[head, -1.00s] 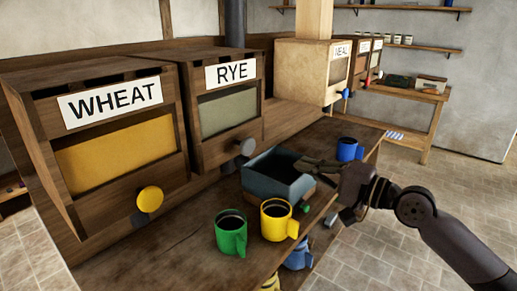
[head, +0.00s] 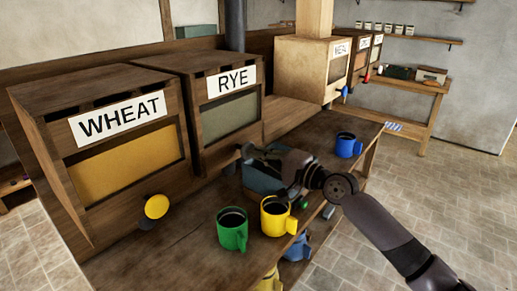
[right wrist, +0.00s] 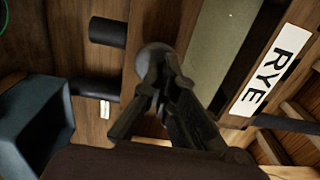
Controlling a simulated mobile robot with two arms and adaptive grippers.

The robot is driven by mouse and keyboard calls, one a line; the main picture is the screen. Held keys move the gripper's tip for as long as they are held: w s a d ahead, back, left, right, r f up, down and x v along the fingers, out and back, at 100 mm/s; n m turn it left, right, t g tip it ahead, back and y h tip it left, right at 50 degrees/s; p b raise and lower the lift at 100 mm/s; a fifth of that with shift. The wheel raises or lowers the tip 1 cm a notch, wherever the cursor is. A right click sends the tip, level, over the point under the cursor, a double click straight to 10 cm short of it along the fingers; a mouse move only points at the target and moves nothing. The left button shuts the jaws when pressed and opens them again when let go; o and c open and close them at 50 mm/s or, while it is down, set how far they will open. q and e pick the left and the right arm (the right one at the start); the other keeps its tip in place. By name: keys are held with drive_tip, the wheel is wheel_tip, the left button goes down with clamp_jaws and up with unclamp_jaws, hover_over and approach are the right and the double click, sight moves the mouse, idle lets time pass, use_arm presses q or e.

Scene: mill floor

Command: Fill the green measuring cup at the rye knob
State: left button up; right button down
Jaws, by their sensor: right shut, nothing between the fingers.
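The green measuring cup (head: 232,232) stands upright on the bench in front of the rye bin, left of the yellow cup; its inside looks dark. The rye bin (head: 228,118) has a white RYE label (head: 231,81). Its round grey knob (right wrist: 152,52) shows in the right wrist view, partly covered by my fingers; in the head view my gripper hides it. My right gripper (head: 252,154) is shut and empty, its tips (right wrist: 158,68) at the knob's face. I cannot tell whether they touch it. My left gripper is not in view.
A blue-grey open box (head: 262,181) sits under my right gripper. A yellow cup (head: 278,217) stands beside the green one, and a blue cup (head: 347,146) farther back. The wheat bin (head: 120,160) with its yellow knob (head: 157,206) is at left. The front-left bench is clear.

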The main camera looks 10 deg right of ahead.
sight(249, 159)
drive_tip(key=shift+w+a, duration=0.2)
drive_tip(key=shift+w, duration=0.05)
drive_tip(key=x, duration=0.3)
drive_tip(key=shift+r, duration=0.25)
idle(2.0)
drive_tip(key=shift+a, duration=0.1)
idle(3.7)
